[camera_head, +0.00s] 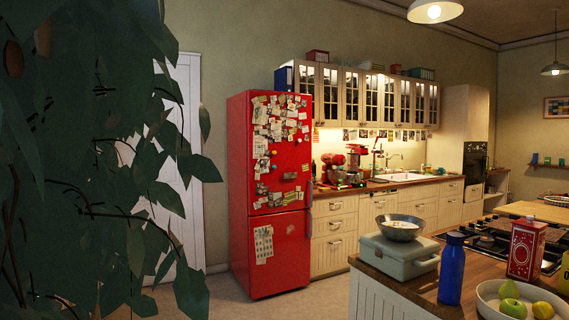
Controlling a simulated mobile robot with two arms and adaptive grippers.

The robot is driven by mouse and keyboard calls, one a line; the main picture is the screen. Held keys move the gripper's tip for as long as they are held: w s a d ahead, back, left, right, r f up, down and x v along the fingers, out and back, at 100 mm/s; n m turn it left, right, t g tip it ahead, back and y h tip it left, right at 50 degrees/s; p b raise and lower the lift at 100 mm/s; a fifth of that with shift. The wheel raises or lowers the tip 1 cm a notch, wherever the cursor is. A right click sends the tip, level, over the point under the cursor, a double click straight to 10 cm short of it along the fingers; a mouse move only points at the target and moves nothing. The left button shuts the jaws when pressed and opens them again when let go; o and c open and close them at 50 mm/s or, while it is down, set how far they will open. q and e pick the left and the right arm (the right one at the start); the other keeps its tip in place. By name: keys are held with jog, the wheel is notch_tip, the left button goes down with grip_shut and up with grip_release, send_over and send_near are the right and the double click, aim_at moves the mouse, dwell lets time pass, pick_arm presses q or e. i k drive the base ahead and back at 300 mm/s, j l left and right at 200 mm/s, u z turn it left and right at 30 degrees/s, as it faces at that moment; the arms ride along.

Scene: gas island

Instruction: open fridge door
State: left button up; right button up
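The red fridge (270,193) stands against the back wall, left of the kitchen counter. Its tall upper door (262,165) is covered with notes, photos and magnets and looks shut. The lower door (285,255) also looks shut and has a paper sheet on it. A handle (309,219) shows along the fridge's right edge, near the line between the two doors. The fridge is some way off across the floor. Neither of my grippers is in view.
A large leafy plant (85,150) fills the left side, close by, partly hiding a white door (186,130). The kitchen island (400,297) at the lower right holds a blue bottle (452,268), a fruit bowl (490,300) and a metal case (398,256). Floor (245,305) is clear before the fridge.

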aim_at(276, 120)
jog(key=i+l+z, duration=0.1)
jog(key=i, duration=0.45)
jog(key=i+l+z, duration=0.15)
jog(key=i, duration=0.35)
jog(key=i+j+u, duration=0.1)
jog(key=i+u, duration=0.25)
jog(key=i, duration=0.3)
jog(key=i+u, duration=0.35)
jog(key=i, duration=0.3)
jog(key=i+l+u, duration=0.35)
jog(key=i, duration=0.3)
jog(key=i+l, duration=0.1)
jog(key=i, duration=1.7)
jog(key=k+l+z, duration=0.05)
jog(key=l, duration=0.05)
